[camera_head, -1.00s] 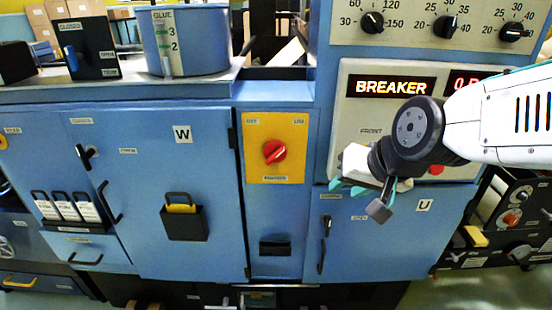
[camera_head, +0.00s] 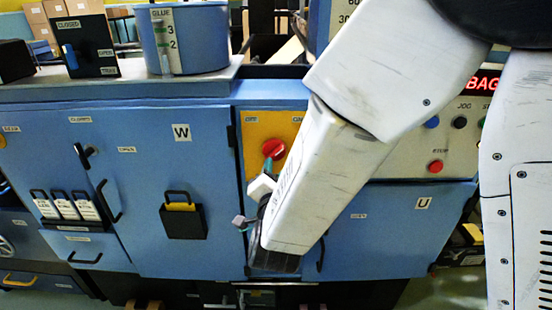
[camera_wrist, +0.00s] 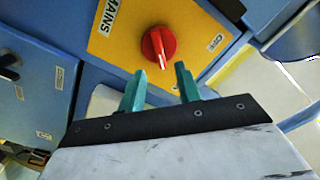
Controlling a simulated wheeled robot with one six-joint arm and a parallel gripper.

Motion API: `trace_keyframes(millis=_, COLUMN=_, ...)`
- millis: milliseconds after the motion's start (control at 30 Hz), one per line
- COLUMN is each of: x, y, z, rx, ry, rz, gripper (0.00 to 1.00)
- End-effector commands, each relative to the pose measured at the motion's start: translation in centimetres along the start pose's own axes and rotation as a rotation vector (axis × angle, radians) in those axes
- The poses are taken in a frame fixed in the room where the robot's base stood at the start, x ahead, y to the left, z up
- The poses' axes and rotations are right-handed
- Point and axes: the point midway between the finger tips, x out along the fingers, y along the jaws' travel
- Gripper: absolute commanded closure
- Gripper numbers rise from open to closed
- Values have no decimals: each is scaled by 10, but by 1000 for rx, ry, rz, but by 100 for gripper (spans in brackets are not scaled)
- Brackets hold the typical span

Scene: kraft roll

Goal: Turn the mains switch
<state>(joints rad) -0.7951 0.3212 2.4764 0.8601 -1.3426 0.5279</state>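The mains switch is a red rotary knob (camera_head: 273,148) on a yellow plate (camera_head: 253,128), left of my arm in the head view. In the wrist view the knob (camera_wrist: 158,45) sits on the yellow plate (camera_wrist: 112,47), with a MAINS label on the left and a smaller label on the right. My gripper (camera_wrist: 160,74) is open, its two teal fingers apart. The knob lies just beyond the fingertips, roughly centred between them; contact is not clear. In the head view my gripper (camera_head: 267,174) is just below the knob, and my arm hides the plate's right part.
A blue glue pot (camera_head: 190,40) stands above.

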Motion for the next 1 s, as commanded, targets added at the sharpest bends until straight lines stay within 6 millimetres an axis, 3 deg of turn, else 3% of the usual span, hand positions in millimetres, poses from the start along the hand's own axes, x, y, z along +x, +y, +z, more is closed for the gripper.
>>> trace_keyframes(millis=300, x=50, y=0, z=-1, rx=0, ry=1, rz=1, gripper=66)
trace_keyframes(millis=500, x=62, y=0, z=0, rx=-1, ry=-1, rz=0, gripper=66)
trace_keyframes(millis=733, x=62, y=0, z=0, rx=-1, ry=-2, rz=0, gripper=66)
trace_keyframes(millis=867, x=62, y=0, z=-1, rx=-1, ry=-2, rz=0, gripper=100)
trace_keyframes(millis=1000, x=62, y=0, z=-1, rx=-1, ry=-2, rz=0, gripper=100)
